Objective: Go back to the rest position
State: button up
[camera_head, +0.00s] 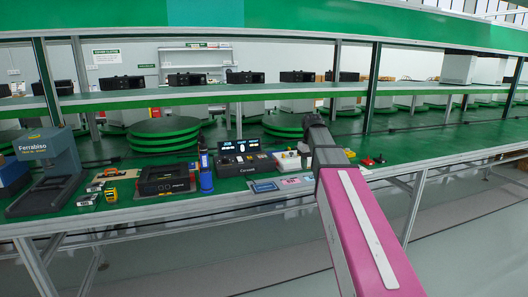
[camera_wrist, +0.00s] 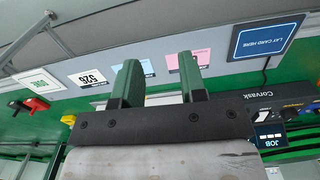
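My gripper (camera_wrist: 160,72) shows in the wrist view with its two green fingers apart and nothing held between them. In the head view my arm reaches from the lower right over the bench's front edge; the fingers cannot be made out there. Beyond the fingers in the wrist view lie a white card marked 526 (camera_wrist: 92,78), a pink card (camera_wrist: 188,57) and a blue pad reading "lay card here" (camera_wrist: 267,37). The pad also shows in the head view (camera_head: 264,186), in front of the dark Corvask console (camera_head: 243,160).
The bench also holds a black tray (camera_head: 165,181), a blue bottle (camera_head: 206,175), a yellow tape measure (camera_head: 111,195) and a grey Ferrabiso press (camera_head: 48,165). Green turntables (camera_head: 165,132) stand behind. A shelf (camera_head: 215,93) with black boxes runs above. Floor in front is clear.

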jog(key=s+f+m, duration=0.1)
jog(key=s+f, duration=0.6)
jog(key=f, duration=0.3)
jog(key=s+f+m, duration=0.1)
jog(key=s+f, duration=0.5)
jog(key=f, duration=0.5)
jog(key=s+f+m, duration=0.1)
jog(key=s+f, duration=0.6)
jog(key=f, duration=0.3)
jog(key=shift+s+f, duration=0.3)
jog(key=shift+f, duration=0.1)
